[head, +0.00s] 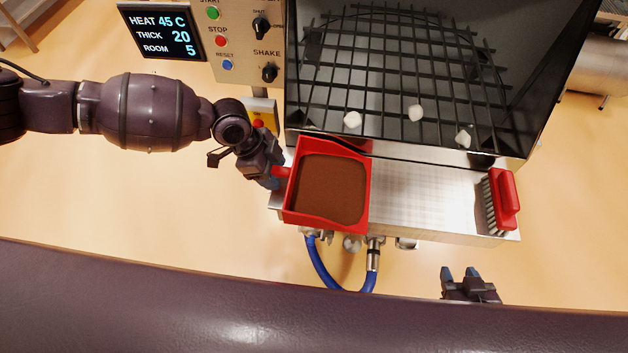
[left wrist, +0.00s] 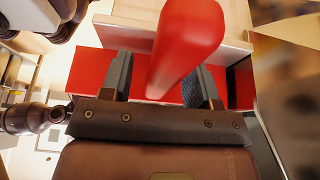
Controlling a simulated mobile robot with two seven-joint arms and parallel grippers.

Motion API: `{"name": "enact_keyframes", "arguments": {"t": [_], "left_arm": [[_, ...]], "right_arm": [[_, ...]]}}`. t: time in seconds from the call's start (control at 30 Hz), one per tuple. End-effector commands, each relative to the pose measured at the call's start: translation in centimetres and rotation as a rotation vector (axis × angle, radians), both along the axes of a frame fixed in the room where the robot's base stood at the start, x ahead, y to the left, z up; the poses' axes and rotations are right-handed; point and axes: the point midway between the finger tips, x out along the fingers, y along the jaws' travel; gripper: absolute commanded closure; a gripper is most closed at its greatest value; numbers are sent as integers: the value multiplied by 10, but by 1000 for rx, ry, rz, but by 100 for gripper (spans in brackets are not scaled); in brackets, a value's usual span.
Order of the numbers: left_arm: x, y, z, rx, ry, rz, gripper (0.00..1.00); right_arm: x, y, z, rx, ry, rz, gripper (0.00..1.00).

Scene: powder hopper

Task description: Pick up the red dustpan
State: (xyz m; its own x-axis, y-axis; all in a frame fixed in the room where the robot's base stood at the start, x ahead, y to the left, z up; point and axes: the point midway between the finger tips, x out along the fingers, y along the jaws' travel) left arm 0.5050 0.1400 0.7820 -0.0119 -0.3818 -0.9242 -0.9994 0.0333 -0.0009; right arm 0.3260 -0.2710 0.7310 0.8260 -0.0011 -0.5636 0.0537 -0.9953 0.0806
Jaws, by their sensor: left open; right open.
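The red dustpan (head: 297,215) rests on the left end of the metal shelf, filled with brown powder (head: 329,188). Its short red handle (head: 281,172) points left toward my left gripper (head: 275,178). In the left wrist view, the red handle (left wrist: 188,40) lies between the two fingers of the open left gripper (left wrist: 163,82). The left finger stands a little apart from the handle; the right finger is close to it, and I cannot tell whether they touch. My right gripper (head: 460,272) is open and empty, below the shelf at the lower right.
A red brush (head: 503,199) lies at the right end of the shelf (head: 425,200); the shelf between is clear. Behind is a dark hopper with a grid (head: 400,75) and several white lumps. Blue hoses (head: 322,268) hang in front. A control panel (head: 240,45) stands left.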

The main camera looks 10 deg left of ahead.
Motion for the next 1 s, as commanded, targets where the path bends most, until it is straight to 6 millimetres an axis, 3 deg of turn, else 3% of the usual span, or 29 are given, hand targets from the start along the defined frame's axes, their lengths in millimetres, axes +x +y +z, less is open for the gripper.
{"name": "enact_keyframes", "arguments": {"t": [0.63,1.0], "left_arm": [[0,0,-4,0,0,0,45],[0,0,-4,0,0,0,100]], "right_arm": [[-11,-3,-10,-6,28,0,55],[-4,-3,-5,-10,11,7,55]]}}
